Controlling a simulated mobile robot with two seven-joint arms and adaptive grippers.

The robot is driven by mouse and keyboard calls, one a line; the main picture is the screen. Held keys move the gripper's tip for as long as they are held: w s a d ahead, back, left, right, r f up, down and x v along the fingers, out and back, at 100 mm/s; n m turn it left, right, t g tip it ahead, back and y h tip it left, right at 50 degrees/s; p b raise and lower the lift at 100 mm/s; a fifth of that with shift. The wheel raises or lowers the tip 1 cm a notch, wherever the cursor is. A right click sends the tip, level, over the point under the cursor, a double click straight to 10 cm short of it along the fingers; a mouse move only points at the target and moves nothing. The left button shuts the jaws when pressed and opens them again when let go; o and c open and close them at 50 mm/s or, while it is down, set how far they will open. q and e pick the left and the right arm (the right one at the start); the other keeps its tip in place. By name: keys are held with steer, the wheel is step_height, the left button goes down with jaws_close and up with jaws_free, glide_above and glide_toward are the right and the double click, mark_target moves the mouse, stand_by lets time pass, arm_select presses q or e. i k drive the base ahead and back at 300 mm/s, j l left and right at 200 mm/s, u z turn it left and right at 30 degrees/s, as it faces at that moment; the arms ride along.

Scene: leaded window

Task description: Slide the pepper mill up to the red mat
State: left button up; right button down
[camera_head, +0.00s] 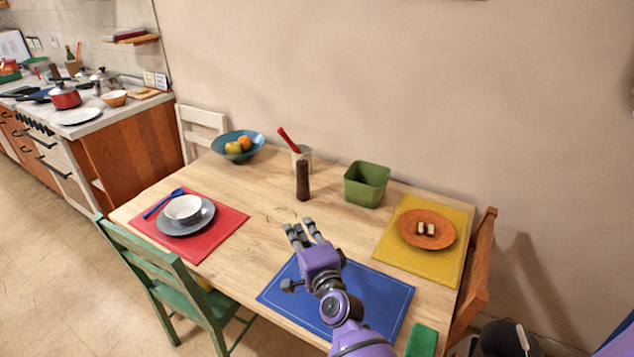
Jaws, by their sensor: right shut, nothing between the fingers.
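The pepper mill (303,181) is a dark brown upright cylinder near the middle of the table, toward the back. The red mat (223,238) lies at the table's left side, with a grey plate, a white bowl and a blue spoon on it. The pepper mill stands to the right of the red mat, with bare wood between them. My right gripper (303,231) is shut and empty above the far edge of the blue mat, on the near side of the pepper mill and apart from it. My left gripper is not in view.
A beige cup (302,155) with a red utensil stands just behind the pepper mill. A green square container (366,184) stands to its right, and a blue fruit bowl (238,153) at the back left. The blue mat (388,297) and yellow mat (448,262) cover the right part.

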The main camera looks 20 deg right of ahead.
mark_target(302, 188)
steer(key=i, duration=1.25)
